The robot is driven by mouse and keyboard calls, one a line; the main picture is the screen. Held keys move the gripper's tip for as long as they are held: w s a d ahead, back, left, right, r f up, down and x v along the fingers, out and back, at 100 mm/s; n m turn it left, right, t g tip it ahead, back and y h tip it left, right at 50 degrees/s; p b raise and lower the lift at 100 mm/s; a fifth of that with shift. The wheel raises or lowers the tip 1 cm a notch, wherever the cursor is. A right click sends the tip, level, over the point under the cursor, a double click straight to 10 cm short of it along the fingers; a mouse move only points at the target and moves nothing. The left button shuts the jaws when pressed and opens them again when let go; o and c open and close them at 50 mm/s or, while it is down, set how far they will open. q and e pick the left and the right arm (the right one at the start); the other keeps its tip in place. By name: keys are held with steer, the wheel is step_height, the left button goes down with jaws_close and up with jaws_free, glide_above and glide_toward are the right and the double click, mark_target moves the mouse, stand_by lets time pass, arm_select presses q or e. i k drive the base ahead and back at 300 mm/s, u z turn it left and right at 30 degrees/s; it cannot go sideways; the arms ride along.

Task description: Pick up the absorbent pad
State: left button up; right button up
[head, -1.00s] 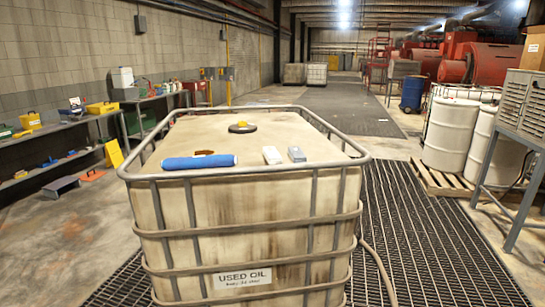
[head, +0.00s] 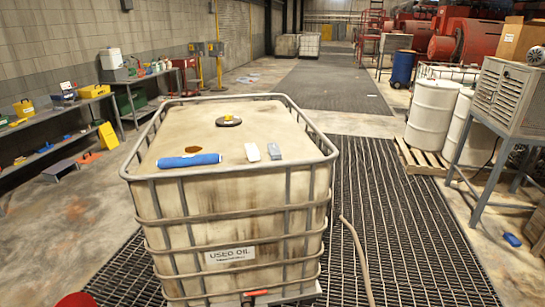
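No item is clearly recognisable as the absorbent pad. The candidates lie on top of the caged, stained tank (head: 215,222) labelled "USED OIL". A blue roll (head: 189,160) lies along its near edge. To its right are a small white flat block (head: 252,152) and a similar grey one (head: 274,151). I cannot tell which of these is the pad. A brown stain (head: 190,140) shows behind the roll. Neither of my grippers is in view.
A round dark cap (head: 229,121) sits on the tank top, with rails around its edge. A hose (head: 356,255) runs over the floor grating on the right. White drums (head: 430,115) stand on a pallet. Shelves (head: 40,158) line the left wall.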

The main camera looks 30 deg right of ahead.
mark_target(253, 152)
steer(key=z, duration=1.75)
steer(key=i, duration=2.75)
steer(key=u, duration=1.45)
